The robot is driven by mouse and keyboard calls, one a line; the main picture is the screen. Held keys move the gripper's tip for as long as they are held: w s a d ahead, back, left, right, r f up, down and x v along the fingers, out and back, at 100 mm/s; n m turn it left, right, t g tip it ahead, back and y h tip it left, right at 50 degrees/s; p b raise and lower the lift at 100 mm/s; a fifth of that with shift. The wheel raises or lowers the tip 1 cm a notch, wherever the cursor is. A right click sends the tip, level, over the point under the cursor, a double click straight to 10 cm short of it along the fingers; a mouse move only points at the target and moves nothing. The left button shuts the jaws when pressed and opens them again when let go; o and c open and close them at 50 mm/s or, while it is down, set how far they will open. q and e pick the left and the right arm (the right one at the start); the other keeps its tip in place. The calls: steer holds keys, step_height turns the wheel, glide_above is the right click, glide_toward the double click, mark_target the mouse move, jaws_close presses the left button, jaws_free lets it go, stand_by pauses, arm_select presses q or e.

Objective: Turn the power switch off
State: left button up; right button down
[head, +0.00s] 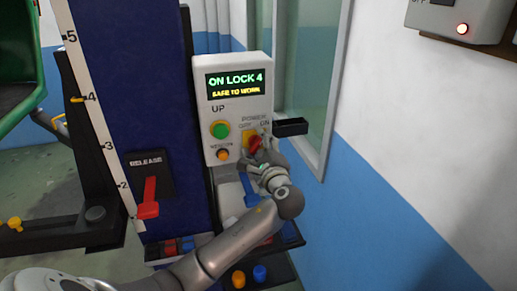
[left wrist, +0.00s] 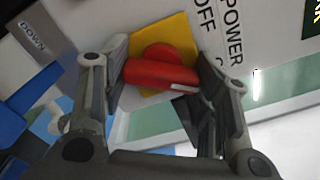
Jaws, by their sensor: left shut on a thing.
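The power switch is a red rotary knob (head: 255,144) on a yellow plate (head: 248,136), at the lower right of the white control box (head: 240,85) in the head view. OFF and ON labels stand above it. My left gripper (head: 259,153) is at the knob. In the left wrist view the red knob (left wrist: 160,76) lies between the two fingers of my left gripper (left wrist: 165,82), which is shut on it. The yellow plate (left wrist: 182,37) shows behind it. The knob's exact setting is hard to tell. My right gripper is not in view.
The lit display (head: 235,84) reads ON LOCK 4, SAFE TO WORK. A red release lever (head: 149,198) is on the blue column. A black tray (head: 290,127) juts out at the right.

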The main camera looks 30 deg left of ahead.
arm_select(q)
steer(key=shift+f+n+b, duration=0.3)
steer(key=shift+n+b, duration=0.4)
steer(key=shift+n, duration=0.1)
steer(key=n+b, duration=0.6)
steer(key=n, duration=0.1)
steer(key=shift+d+r+b, duration=0.1)
steer(key=shift+b, duration=0.3)
steer(key=n+b, duration=0.3)
steer(key=n, duration=0.1)
steer(key=shift+r, duration=0.15)
steer(key=shift+r+n+b, duration=0.15)
steer(key=shift+n+b, duration=0.8)
steer(key=shift+n, duration=0.15)
